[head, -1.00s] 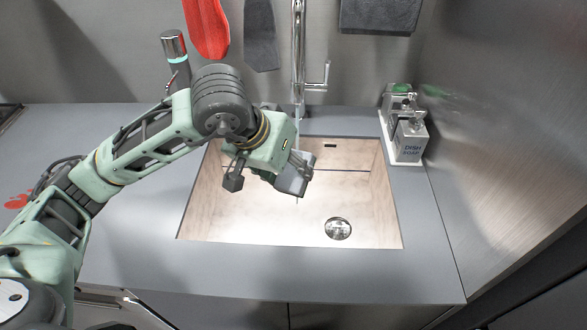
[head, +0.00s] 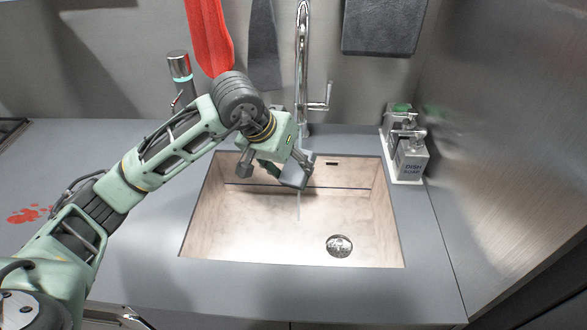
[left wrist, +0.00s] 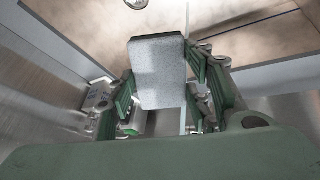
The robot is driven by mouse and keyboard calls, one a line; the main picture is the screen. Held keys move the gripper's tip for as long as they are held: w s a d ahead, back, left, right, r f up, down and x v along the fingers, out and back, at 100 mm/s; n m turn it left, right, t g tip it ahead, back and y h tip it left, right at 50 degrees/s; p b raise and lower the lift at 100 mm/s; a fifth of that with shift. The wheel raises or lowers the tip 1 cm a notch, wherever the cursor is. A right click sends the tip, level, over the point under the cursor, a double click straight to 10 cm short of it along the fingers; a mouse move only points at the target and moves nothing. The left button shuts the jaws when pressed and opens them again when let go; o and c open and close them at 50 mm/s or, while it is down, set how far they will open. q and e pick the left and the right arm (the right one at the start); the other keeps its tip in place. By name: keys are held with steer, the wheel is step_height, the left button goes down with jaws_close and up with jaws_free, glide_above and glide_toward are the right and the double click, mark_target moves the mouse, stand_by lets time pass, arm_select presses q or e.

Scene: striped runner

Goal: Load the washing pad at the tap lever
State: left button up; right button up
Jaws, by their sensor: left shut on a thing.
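The washing pad (head: 293,178) is a grey block. My left gripper (head: 274,168) is shut on it and holds it over the back part of the sink, below the tap. In the left wrist view the pad (left wrist: 158,72) sits between the two green fingers. The chrome tap (head: 302,60) stands behind the sink, with its lever (head: 326,97) on the right side, upright and apart from the gripper. A thin pale stream (head: 298,208) shows below the pad. The gripper hides part of the pad. My right gripper is not in view.
The pale sink basin (head: 250,235) is empty around its drain (head: 340,246). Soap dispensers (head: 410,158) stand at the right of the sink. A red mitt (head: 209,35) and grey cloths (head: 264,45) hang behind. A red stain (head: 28,214) marks the left counter.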

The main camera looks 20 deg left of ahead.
mark_target(295, 180)
arm_select(q)
steer(key=shift+w+a+f, duration=0.1)
steer(key=shift+w+a, duration=0.1)
steer(key=shift+w, duration=0.25)
steer(key=shift+w+a+f+b, duration=0.2)
steer(key=shift+w+b, duration=0.05)
steer(key=shift+w, duration=0.15)
steer(key=shift+w+a+f+b, duration=0.15)
steer(key=shift+w+b, duration=0.1)
steer(key=shift+w, duration=0.1)
steer(key=shift+w+a+f+b, duration=0.1)
steer(key=shift+w+a+b, duration=0.25)
steer(key=shift+w, duration=0.3)
steer(key=shift+w+a+f+b, duration=0.1)
steer(key=shift+w+a+b, duration=0.15)
steer(key=shift+w, duration=0.4)
steer(key=shift+r, duration=0.1)
steer(key=shift+s+d+b, duration=0.35)
steer(key=shift+s+d, duration=0.2)
steer(key=shift+s, duration=0.7)
steer(key=shift+s+d+b, duration=0.35)
steer(key=shift+s+d, duration=0.15)
steer(key=shift+s, duration=0.7)
steer(key=shift+s+d+b, duration=0.35)
steer(key=shift+s+d, duration=0.2)
steer(key=shift+s, duration=0.7)
